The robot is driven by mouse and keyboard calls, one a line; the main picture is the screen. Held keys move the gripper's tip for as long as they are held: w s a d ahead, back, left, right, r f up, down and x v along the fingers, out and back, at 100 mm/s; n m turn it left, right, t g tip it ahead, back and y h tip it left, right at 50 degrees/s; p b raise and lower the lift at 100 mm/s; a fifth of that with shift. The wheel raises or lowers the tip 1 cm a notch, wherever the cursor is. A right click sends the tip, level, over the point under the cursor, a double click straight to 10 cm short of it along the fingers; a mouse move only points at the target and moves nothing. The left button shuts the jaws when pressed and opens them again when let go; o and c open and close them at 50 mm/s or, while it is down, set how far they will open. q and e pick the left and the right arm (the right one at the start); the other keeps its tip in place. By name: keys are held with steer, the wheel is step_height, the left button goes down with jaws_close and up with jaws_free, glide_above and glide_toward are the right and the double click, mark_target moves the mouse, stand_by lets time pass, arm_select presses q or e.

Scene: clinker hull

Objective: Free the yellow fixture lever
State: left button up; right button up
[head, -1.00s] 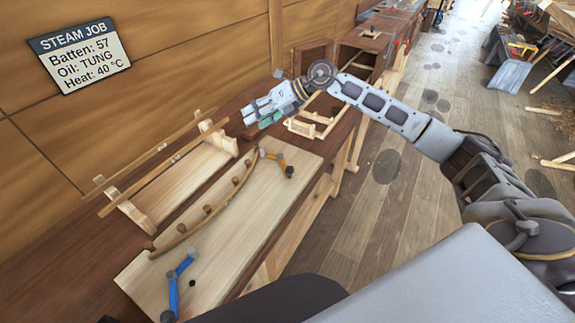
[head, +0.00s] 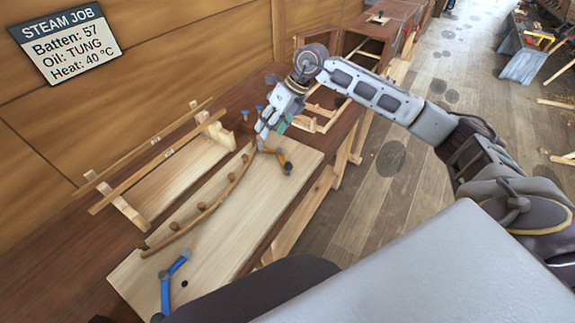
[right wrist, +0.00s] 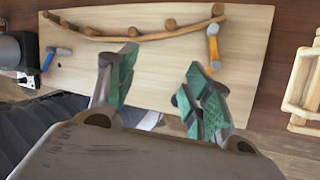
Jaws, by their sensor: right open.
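The yellow fixture lever (head: 280,157) is a short orange-yellow arm with dark ends at the far end of the pale fixture board (head: 225,222). It also shows in the right wrist view (right wrist: 213,47), at the end of a curved wooden batten (head: 228,188). The batten lies along several wooden pegs. My right gripper (head: 264,137) is open and empty, above the board's far end beside the lever. In the right wrist view its green-padded fingers (right wrist: 163,78) are apart, with the lever beyond the right finger. Whether they touch it is unclear. My left gripper is out of view.
A blue lever (head: 172,277) stands at the board's near end. A wooden rack (head: 130,212) with thin strips stands behind the board. Small blue-topped pieces (head: 257,109) and a wooden frame (head: 308,122) are near my right gripper. A sign hangs on the wall.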

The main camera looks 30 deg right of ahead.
steer(key=s+d+f+m+g+h, duration=0.1)
steer(key=s+d+f+g+h, duration=0.1)
steer(key=s+d+h, duration=0.1)
steer(key=s+d, duration=0.1)
steer(key=d, duration=0.1)
steer(key=shift+d+m, duration=0.3)
steer(key=shift+d, duration=0.05)
steer(key=shift+s+f, duration=0.1)
steer(key=shift+f, duration=0.2)
